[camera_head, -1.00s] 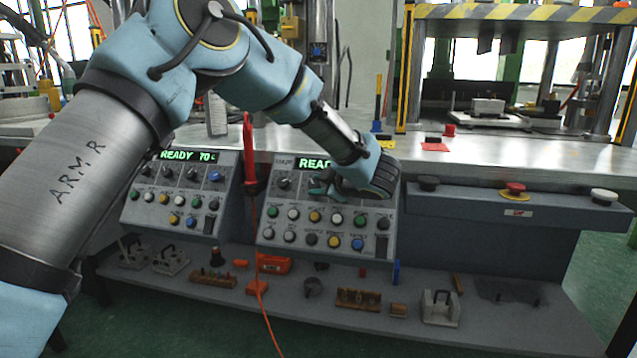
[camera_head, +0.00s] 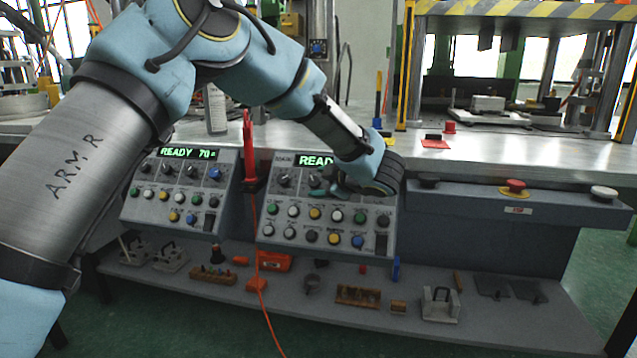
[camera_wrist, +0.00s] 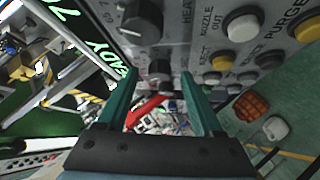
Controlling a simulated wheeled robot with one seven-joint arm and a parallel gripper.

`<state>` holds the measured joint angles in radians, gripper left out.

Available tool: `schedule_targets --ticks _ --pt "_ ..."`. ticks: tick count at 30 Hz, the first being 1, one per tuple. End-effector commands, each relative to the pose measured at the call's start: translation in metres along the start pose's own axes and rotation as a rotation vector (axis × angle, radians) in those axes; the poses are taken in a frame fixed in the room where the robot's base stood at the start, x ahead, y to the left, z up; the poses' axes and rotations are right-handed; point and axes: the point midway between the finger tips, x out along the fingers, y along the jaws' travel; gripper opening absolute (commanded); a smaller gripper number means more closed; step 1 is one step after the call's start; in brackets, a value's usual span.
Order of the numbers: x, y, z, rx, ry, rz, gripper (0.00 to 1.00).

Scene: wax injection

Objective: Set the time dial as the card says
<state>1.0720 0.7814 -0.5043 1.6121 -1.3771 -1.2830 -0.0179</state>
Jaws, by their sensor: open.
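My gripper (camera_head: 318,186) is at the dial row of the right control panel (camera_head: 268,218), below its green display (camera_head: 315,160). In the wrist view my gripper (camera_wrist: 160,74) is open, with its two teal fingers on either side of a black dial (camera_wrist: 160,69). I cannot tell whether they touch it. A nearer-edge black dial (camera_wrist: 143,20) shows at the top of that view, by the word HEAT. I cannot read which dial is the time dial, nor any pointer setting. No readable card shows. My wrist hides part of the panel in the head view.
A left control panel (camera_head: 150,211) shows READY 70. A red pen-like tool (camera_head: 249,150) with an orange cord stands between the panels. Push buttons (camera_head: 315,213) fill the panel below the dials. A red mushroom button (camera_head: 514,186) sits on the box to the right.

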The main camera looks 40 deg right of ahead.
Motion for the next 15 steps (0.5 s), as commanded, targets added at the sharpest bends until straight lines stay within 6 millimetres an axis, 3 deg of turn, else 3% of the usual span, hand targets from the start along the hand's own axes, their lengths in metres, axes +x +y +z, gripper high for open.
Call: schedule_targets --ticks 9,15 --pt "-0.063 0.001 0.0 0.0 -0.002 0.003 0.68" --pt "-0.089 0.0 0.0 0.0 0.0 0.001 0.68"
